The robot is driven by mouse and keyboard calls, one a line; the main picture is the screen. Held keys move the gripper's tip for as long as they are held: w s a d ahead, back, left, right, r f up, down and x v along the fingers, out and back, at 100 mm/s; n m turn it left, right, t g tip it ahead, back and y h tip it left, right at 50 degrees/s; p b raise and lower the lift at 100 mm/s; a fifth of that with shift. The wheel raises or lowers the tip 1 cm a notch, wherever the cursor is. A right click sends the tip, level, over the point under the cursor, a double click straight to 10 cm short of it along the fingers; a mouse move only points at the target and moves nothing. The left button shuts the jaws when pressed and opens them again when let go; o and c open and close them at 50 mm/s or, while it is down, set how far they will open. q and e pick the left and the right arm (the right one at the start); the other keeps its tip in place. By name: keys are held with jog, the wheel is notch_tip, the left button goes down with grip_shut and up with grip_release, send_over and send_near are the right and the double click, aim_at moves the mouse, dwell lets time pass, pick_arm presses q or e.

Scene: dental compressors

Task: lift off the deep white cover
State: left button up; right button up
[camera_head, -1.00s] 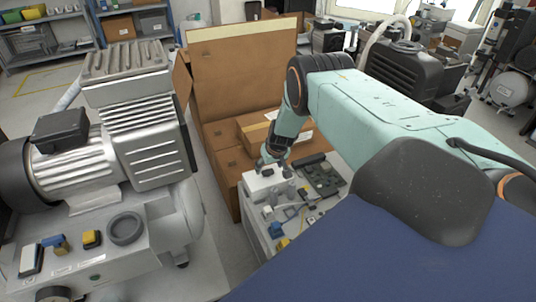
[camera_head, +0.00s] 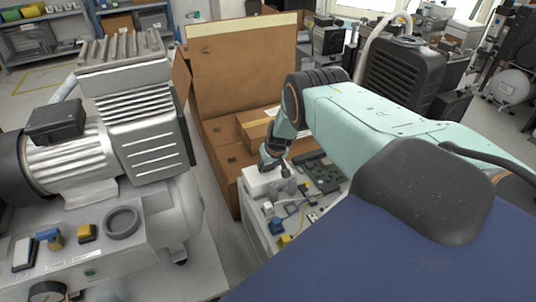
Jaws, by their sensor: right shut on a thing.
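The deep white cover (camera_head: 258,182) is a pale box shape on the small work table in the middle of the head view. My right gripper (camera_head: 274,166) comes down onto its top from behind and is shut on it. The fingertips are small and dark here, so the exact grip is hard to see. I cannot tell whether the cover is clear of what lies under it. My left gripper is not in view.
Small parts, including a blue piece (camera_head: 276,227) and a dark green board (camera_head: 320,172), crowd the table beside the cover. An open cardboard box (camera_head: 240,75) stands behind. A large grey compressor (camera_head: 150,130) fills the left.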

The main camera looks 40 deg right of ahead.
grip_shut()
dwell(0.3)
